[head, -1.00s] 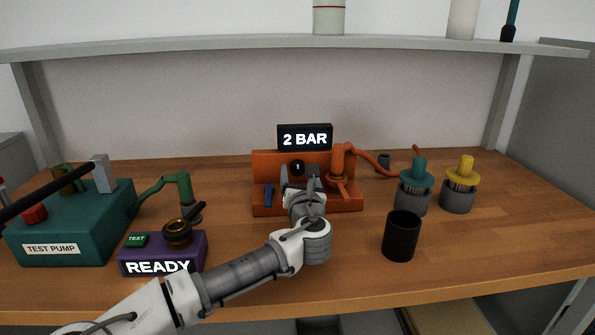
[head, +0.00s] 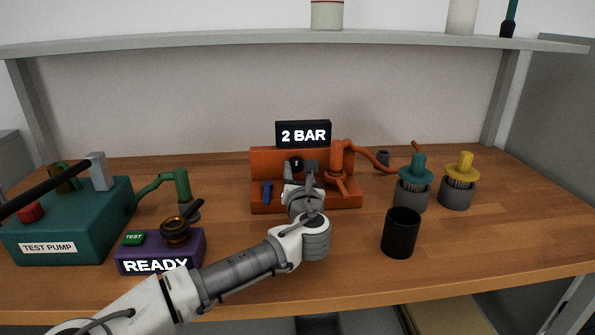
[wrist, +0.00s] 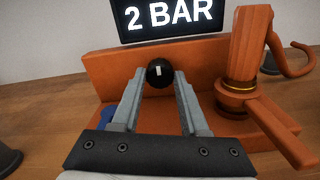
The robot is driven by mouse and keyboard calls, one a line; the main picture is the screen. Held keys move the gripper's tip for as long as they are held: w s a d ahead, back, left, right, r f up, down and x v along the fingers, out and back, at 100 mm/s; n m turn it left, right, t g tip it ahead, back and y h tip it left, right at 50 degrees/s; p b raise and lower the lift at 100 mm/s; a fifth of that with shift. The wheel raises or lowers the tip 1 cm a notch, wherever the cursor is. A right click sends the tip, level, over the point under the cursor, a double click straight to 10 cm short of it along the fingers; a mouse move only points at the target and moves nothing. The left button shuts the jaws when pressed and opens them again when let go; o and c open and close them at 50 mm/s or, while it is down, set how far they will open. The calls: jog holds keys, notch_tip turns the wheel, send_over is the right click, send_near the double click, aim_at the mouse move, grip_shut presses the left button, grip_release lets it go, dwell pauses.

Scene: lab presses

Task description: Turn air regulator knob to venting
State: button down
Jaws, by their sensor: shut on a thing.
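The air regulator is an orange block (head: 262,163) in the middle of the bench, with a black display (head: 303,134) reading "2 BAR" above it. Its knob is a round black knob (wrist: 159,73) with a small white mark at the top, seen in the wrist view. My gripper (wrist: 160,84) is shut on the knob, with one grey finger on each side of it. In the head view my gripper (head: 305,178) reaches the front of the orange block and partly covers the knob. A blue lever (head: 267,191) sits on the block's left side.
An orange pipe (head: 340,160) with a handle rises on the block's right. A black cup (head: 400,232), a teal-topped fitting (head: 415,182) and a yellow-topped fitting (head: 459,180) stand right. A purple "READY" box (head: 160,252) and a teal test pump (head: 68,222) stand left.

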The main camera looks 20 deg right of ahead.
jog(key=shift+r+m+p, duration=0.1)
jog(key=shift+m+p, duration=0.3)
jog(key=m+p, duration=0.2)
jog(key=m, duration=0.1)
jog(key=shift+r, duration=0.1)
jog(key=m+p, duration=0.2)
jog(key=m, duration=0.3)
jog(key=shift+d, duration=0.1)
jog(key=m+p, duration=0.1)
jog(key=m, duration=0.4)
jog(key=shift+f+m, duration=0.15)
jog(key=shift+m, duration=0.85)
jog(key=shift+f+m, duration=0.1)
jog(key=shift+m, duration=0.9)
jog(key=shift+c, duration=2.1)
grip_release()
